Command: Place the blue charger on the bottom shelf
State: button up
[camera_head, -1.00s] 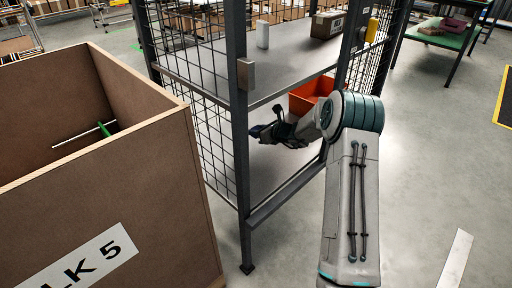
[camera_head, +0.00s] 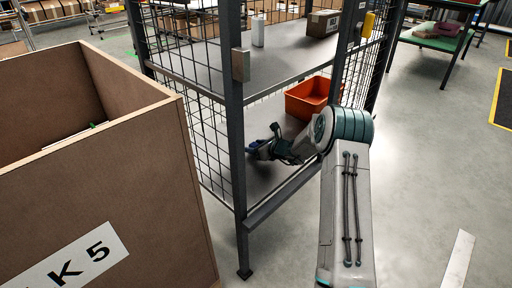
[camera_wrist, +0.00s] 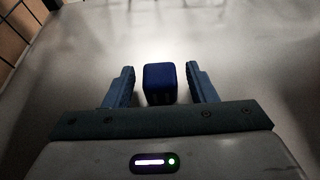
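The blue charger (camera_wrist: 160,83) is a small dark blue block between my two fingertips in the wrist view, with a narrow gap on each side. My gripper (camera_wrist: 161,85) is open around it and not touching it. In the head view my gripper (camera_head: 262,150) reaches in low over the bottom shelf (camera_head: 262,178), a grey panel in the dark metal rack. The charger appears to rest on this surface. In the head view I cannot separate the charger from my blue fingers.
An orange bin (camera_head: 308,98) sits on the bottom shelf behind my arm. The upper shelf (camera_head: 275,72) holds a white item (camera_head: 258,32) and a carton (camera_head: 323,22). Wire mesh (camera_head: 208,140) closes the rack's left side. A large brown box (camera_head: 95,185) stands at left.

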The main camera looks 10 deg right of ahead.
jog(key=shift+r, duration=0.15)
jog(key=shift+s+d+r+p, duration=0.2)
jog(key=shift+p, duration=0.15)
jog(key=p+v, duration=0.3)
jog(key=v, duration=0.7)
jog(key=shift+s+d+r, duration=0.15)
jog(key=shift+s+r, duration=0.1)
jog(key=shift+s+d, duration=0.2)
jog(key=shift+s, duration=0.1)
